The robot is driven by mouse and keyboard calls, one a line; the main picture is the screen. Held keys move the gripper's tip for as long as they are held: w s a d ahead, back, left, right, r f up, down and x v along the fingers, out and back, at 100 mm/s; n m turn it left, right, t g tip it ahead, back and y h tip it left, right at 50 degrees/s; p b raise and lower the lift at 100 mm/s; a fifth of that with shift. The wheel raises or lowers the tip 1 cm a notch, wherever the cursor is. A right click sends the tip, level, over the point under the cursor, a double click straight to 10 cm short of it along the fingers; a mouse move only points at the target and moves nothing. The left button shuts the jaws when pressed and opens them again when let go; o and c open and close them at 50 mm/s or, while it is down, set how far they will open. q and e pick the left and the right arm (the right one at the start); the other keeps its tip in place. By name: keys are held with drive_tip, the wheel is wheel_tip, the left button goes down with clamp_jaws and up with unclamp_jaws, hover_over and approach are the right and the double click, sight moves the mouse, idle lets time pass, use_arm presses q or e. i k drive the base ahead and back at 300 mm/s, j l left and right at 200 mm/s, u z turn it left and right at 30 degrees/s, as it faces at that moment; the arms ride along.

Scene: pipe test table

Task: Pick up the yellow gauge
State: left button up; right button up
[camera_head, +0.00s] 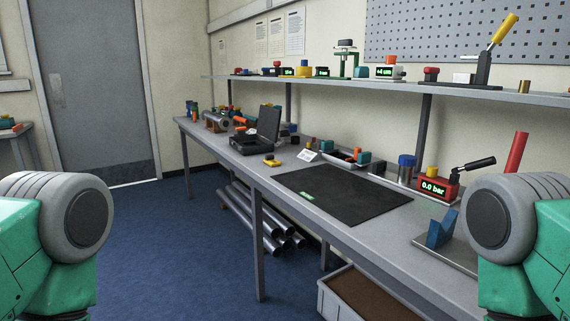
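A small yellow object with a dark top, which looks like the yellow gauge (271,162), lies on the grey table (237,163) near its front edge. It sits just right of and in front of the open black case (255,138). It is too small to read any dial. Green and grey parts of my two arms show at the left and right edges, far from it. Neither gripper is in the picture.
Right of the yellow object are a white card (308,155) and a large black mat (340,194). A red "0.0 bar" device (434,188) and a blue bracket (441,229) stand farther right. A shelf (380,84) runs above the table. Open blue floor lies in front.

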sight(270, 159)
drive_tip(key=i+j+z, duration=0.15)
drive_tip(key=z, duration=0.35)
drive_tip(key=i+j+z, duration=0.1)
drive_tip(key=z, duration=0.4)
drive_tip(key=i+j+z, duration=0.1)
drive_tip(key=j+z, duration=0.2)
drive_tip(key=z, duration=0.2)
